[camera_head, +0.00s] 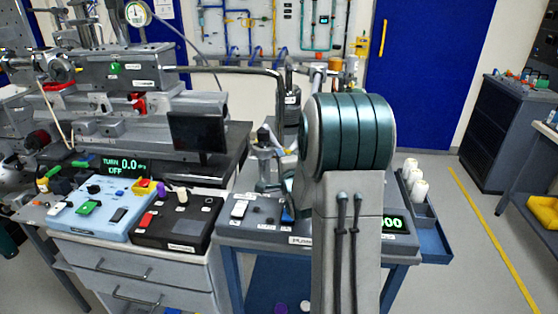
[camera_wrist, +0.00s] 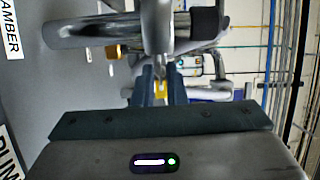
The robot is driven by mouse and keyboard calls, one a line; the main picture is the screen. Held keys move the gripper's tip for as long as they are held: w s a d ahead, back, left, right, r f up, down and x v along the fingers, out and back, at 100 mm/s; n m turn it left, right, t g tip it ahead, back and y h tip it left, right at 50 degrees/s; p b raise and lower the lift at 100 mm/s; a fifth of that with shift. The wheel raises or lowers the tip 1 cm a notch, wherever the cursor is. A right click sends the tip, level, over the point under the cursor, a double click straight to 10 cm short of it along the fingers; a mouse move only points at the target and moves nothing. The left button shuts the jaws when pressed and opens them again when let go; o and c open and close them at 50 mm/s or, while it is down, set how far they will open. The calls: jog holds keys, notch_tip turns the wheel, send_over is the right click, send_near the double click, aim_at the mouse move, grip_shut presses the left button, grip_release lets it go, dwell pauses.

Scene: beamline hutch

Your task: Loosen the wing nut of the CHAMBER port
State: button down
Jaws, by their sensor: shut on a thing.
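In the wrist view my gripper (camera_wrist: 161,97) reaches up from the bottom of the picture, its two dark fingers on either side of a small yellow piece (camera_wrist: 160,87). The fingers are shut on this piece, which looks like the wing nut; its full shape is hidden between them. Just above is a grey metal clamp or pipe fitting (camera_wrist: 157,35). The CHAMBER label (camera_wrist: 11,28) is at the upper left, turned on its side. In the head view my own arm hides the gripper and the port.
A second brass-coloured piece (camera_wrist: 113,52) sits left of the fingers in the wrist view. A partly cut-off label (camera_wrist: 8,150) is at lower left. In the head view a control bench (camera_head: 262,231) stands before me, with white bottles (camera_head: 410,170) in a blue side tray (camera_head: 432,238).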

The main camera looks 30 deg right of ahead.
jog(key=n+g+h+p, duration=0.1)
jog(key=n+g, duration=0.1)
jog(key=n, duration=0.2)
jog(key=r+n+g+h+p, duration=0.1)
jog(key=n+g+p, duration=0.1)
jog(key=n, duration=0.2)
jog(key=n+g+h+p, duration=0.1)
jog(key=n+p, duration=0.1)
jog(key=n, duration=0.2)
jog(key=shift+w+a+r+g, duration=0.3)
jog(key=shift+a+g, duration=0.05)
jog(key=shift+g, duration=0.05)
dwell(0.3)
jog(key=shift+n, duration=0.3)
jog(key=c, duration=1.6)
grip_release()
jog(key=shift+f, duration=0.1)
jog(key=shift+c, duration=0.2)
